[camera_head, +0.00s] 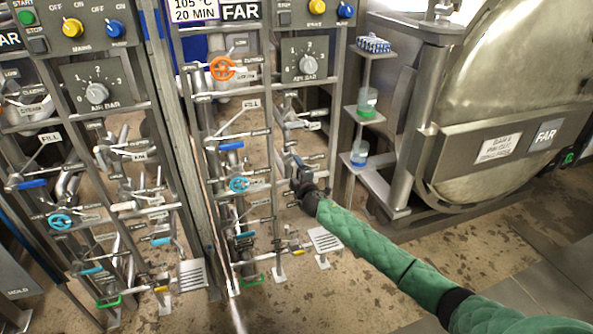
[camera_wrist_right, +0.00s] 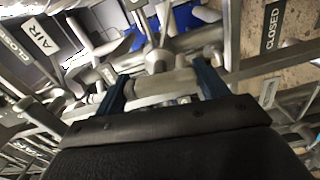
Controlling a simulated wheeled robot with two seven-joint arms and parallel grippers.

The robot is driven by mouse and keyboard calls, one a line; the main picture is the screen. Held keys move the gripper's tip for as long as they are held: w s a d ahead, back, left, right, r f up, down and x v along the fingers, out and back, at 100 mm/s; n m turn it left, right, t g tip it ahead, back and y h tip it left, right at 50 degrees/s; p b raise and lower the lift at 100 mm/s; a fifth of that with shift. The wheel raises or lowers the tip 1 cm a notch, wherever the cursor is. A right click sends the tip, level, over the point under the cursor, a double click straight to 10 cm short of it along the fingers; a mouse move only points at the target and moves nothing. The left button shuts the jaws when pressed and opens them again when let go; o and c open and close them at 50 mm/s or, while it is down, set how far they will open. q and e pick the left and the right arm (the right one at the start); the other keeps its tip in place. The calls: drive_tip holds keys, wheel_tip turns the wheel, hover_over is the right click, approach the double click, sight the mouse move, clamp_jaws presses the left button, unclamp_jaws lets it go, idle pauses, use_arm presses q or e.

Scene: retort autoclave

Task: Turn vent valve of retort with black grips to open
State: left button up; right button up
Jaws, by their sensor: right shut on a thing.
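My right gripper (camera_head: 300,176) is at the pipework on the right side of the FAR panel, its green-sleeved arm reaching in from the lower right. In the right wrist view its two blue fingers (camera_wrist_right: 161,84) stand on either side of a grey metal valve handle (camera_wrist_right: 165,82), and the gripper is shut on it. A CLOSED label (camera_wrist_right: 271,28) is to the right of the fingers and an AIR label (camera_wrist_right: 41,38) to the left. I cannot read a vent label on the held part, and no black grips are clear. My left gripper is out of view.
A large steel retort (camera_head: 515,95) with a FAR plate stands at the right. A shelf post (camera_head: 352,150) holds small beakers beside the arm. Orange (camera_head: 222,68) and blue (camera_head: 239,184) handwheels and several labelled pipes crowd the gripper's left. Open floor lies below the arm.

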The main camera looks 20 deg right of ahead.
drive_tip(key=shift+n, duration=0.7)
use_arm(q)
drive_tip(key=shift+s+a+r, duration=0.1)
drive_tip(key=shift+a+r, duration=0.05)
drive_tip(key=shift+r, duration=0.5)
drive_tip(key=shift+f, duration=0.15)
use_arm(e)
drive_tip(key=shift+f, duration=0.1)
drive_tip(key=o, duration=1)
drive_tip(key=shift+a, duration=0.1)
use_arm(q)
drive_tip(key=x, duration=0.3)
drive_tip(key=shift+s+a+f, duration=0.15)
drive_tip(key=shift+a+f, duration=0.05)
use_arm(e)
drive_tip(key=s, duration=0.7)
drive_tip(key=shift+s+d, duration=0.2)
drive_tip(key=shift+s, duration=0.2)
